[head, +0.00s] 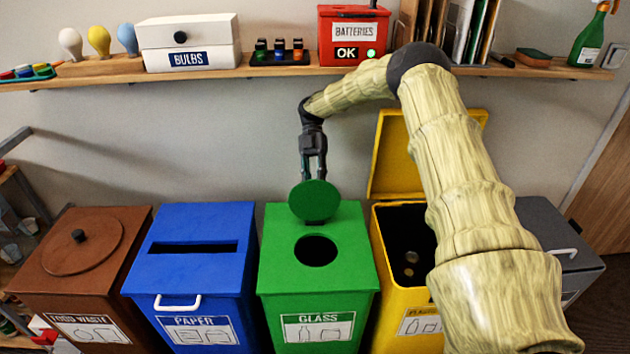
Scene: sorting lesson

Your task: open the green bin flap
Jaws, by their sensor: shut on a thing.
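The green bin (275,283), labelled GLASS, stands in the middle of the row of bins. Its round green flap (314,200) is tilted up behind the round hole (316,250) in the bin's top. The hole is uncovered and dark inside. My gripper (314,174) points down from above and is shut on the flap at its upper edge. The flap hides the ends of the fingers.
A brown food waste bin (75,275) and a blue paper bin (188,268) stand left. Right are a yellow bin (398,150) with its lid raised and a grey bin (555,235). My arm crosses over the yellow bin. A loaded wooden shelf (270,72) runs behind.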

